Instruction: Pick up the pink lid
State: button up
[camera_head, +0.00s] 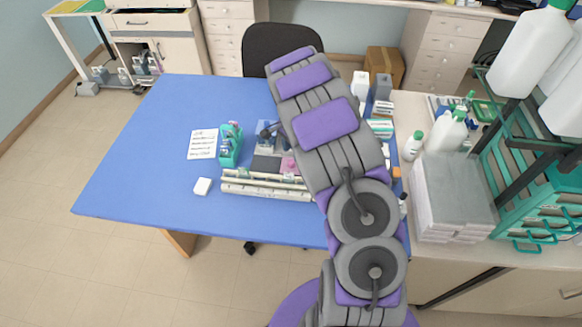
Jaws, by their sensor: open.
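A small pink item (290,165), possibly the pink lid or a container with it, stands on the blue table (150,155) just left of my arm, which partly covers it. It is too small to tell the lid from what is under it. A teal holder (230,146) to its left has another small pink spot at its top. My grey and purple arm reaches up across the right part of the table. I cannot make out my gripper's fingers; the arm hides that area.
A long cream rack (265,184) lies in front of the pink item. A paper sheet (203,144) and a white block (202,186) are on the table. White bottles (447,131) and a grey stack (452,190) stand on the right bench. The table's left half is clear.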

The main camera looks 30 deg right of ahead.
aim_at(292, 161)
jog(key=shift+w+f+b, duration=0.2)
jog(key=shift+f+b, duration=0.35)
jog(key=shift+f, duration=2.2)
jog(key=shift+c, duration=0.3)
grip_shut()
